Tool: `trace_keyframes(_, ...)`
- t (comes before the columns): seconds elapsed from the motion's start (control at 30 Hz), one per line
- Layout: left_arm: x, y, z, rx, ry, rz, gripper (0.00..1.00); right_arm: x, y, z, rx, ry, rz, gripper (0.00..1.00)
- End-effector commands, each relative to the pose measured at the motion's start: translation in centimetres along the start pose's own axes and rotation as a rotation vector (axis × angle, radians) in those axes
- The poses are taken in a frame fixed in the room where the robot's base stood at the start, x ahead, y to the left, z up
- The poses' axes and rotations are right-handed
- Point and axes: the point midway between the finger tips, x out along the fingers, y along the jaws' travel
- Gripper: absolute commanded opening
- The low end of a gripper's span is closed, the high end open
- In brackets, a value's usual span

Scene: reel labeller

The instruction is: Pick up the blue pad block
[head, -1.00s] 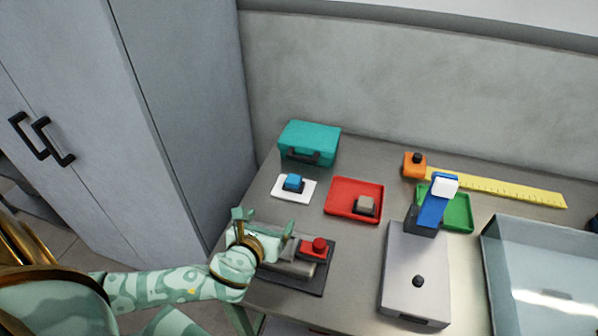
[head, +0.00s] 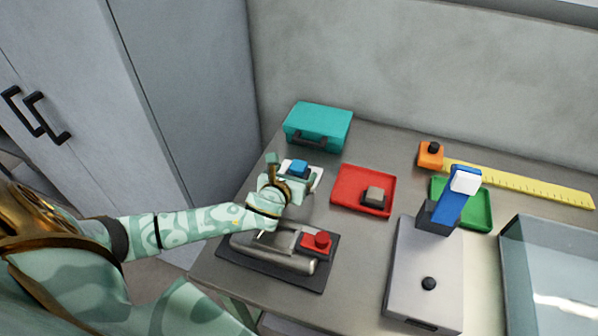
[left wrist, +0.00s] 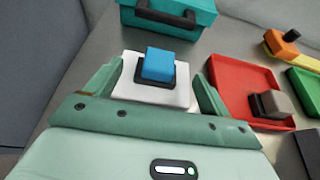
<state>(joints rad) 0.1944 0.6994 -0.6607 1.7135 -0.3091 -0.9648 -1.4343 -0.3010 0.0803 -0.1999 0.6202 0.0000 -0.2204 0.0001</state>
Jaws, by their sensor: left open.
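The blue pad block (head: 299,168) has a blue top on a dark base and sits on a white square pad (head: 317,178). In the left wrist view the blue block (left wrist: 158,65) stands beyond and between my left gripper's fingers, on the white pad (left wrist: 124,84). My left gripper (head: 287,176) is open and empty, just in front of the block and partly covering the pad in the head view. It also shows in the left wrist view (left wrist: 155,90). My right gripper is not in view.
A teal case (head: 318,124) stands behind the pad. A red tray (head: 347,191) with a grey block (head: 374,196) lies to the right. A grey machine (head: 424,280) and clear-topped bin (head: 555,270) stand further right.

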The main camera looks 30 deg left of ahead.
Motion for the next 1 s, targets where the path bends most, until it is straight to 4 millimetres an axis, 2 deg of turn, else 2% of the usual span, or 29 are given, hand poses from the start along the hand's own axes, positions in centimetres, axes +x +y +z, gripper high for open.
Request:
trace_keyframes(0.1,2.3,0.2,-0.3,0.000,0.000,0.002,0.82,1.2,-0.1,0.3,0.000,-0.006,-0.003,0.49)
trace_keyframes(0.2,3.6,0.2,-0.3,0.000,0.001,0.001,0.82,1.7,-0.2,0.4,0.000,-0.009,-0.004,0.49)
trace_keyframes(0.5,4.1,0.2,0.0,0.000,0.002,-0.001,0.82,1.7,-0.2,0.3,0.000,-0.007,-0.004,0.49)
trace_keyframes(0.67,4.1,0.2,0.0,0.000,0.001,-0.001,0.37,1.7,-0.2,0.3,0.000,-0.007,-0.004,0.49)
trace_keyframes(0.7,4.1,0.2,0.0,0.000,0.001,-0.001,0.32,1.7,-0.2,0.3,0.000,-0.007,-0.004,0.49)
trace_keyframes(1.0,4.0,0.2,0.1,0.000,0.001,0.000,0.32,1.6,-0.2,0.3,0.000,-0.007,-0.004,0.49)
